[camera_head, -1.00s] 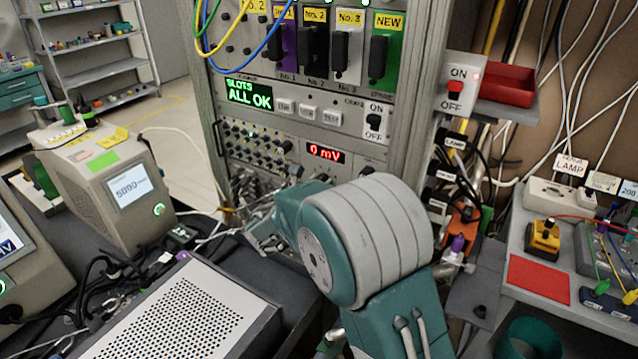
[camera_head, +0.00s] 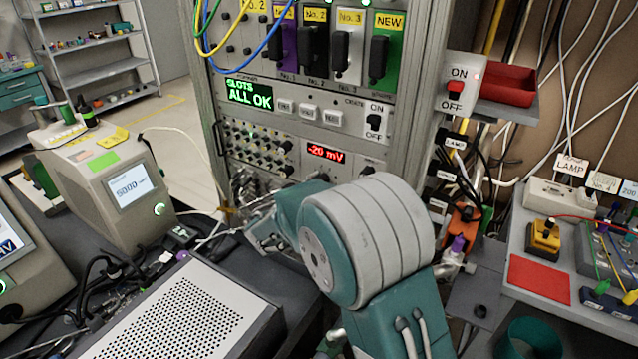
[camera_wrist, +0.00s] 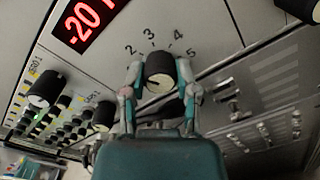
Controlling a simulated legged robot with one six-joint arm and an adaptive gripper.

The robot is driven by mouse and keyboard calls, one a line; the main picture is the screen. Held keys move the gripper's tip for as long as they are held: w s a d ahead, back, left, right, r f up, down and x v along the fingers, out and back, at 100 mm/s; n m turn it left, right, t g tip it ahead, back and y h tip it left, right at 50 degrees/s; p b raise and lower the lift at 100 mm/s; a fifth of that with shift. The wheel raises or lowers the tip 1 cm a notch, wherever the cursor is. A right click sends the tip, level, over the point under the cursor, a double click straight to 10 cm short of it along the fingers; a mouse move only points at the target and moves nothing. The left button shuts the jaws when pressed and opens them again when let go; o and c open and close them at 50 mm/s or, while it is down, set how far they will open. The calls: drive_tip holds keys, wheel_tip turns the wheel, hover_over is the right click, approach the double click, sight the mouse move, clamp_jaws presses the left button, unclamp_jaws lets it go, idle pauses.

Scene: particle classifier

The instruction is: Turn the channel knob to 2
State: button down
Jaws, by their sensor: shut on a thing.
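The channel knob (camera_wrist: 158,66) is a round black knob on a pale panel in the wrist view. The printed numbers 2, 3, 4 and 5 show in an arc around its far side; no 1 can be seen. My gripper (camera_wrist: 160,78) is shut on the knob, with one finger on each side. A faint light mark shows on the knob face, but I cannot tell which number it points to. In the head view my own arm hides the knob. The red display (camera_head: 326,153) above that area reads -20 mV; part of it shows in the wrist view (camera_wrist: 88,22).
Other black knobs (camera_wrist: 44,90) stand left of my gripper in the wrist view. A row of small fittings (camera_wrist: 240,110) lies to the right. The rack's green screen (camera_head: 249,94) reads ALL OK. A perforated grey box (camera_head: 185,315) stands on the bench at the front left.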

drive_tip(key=shift+m, duration=0.3)
idle(0.4)
drive_tip(key=shift+c, duration=1.8)
unclamp_jaws()
drive_tip(key=shift+w, duration=0.1)
drive_tip(key=shift+a, duration=0.1)
drive_tip(key=v, duration=1.2)
